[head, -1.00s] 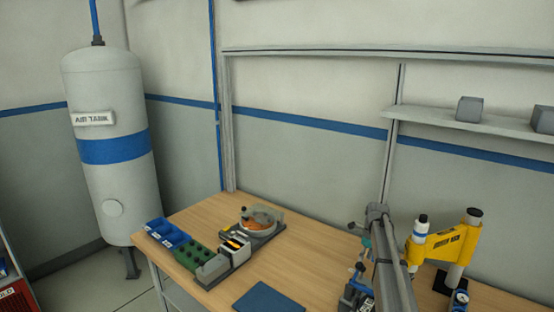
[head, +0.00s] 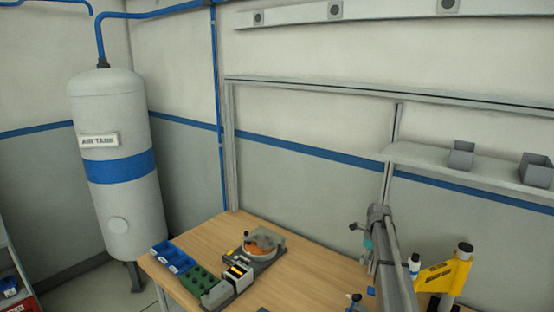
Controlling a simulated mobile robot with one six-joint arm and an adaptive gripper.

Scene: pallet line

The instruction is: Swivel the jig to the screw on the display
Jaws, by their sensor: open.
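I cannot make out the jig in the head view. A small dark unit with orange and white marks (head: 237,272) sits on the bench beside a round bowl with orange contents (head: 260,244); I cannot tell whether it is the display, and no screw picture is readable. My gripper cannot be made out in this view.
A grey column-like part (head: 388,260) and a yellow press (head: 446,272) stand at right. An air tank (head: 117,205) stands at left; a shelf (head: 470,170) hangs right.

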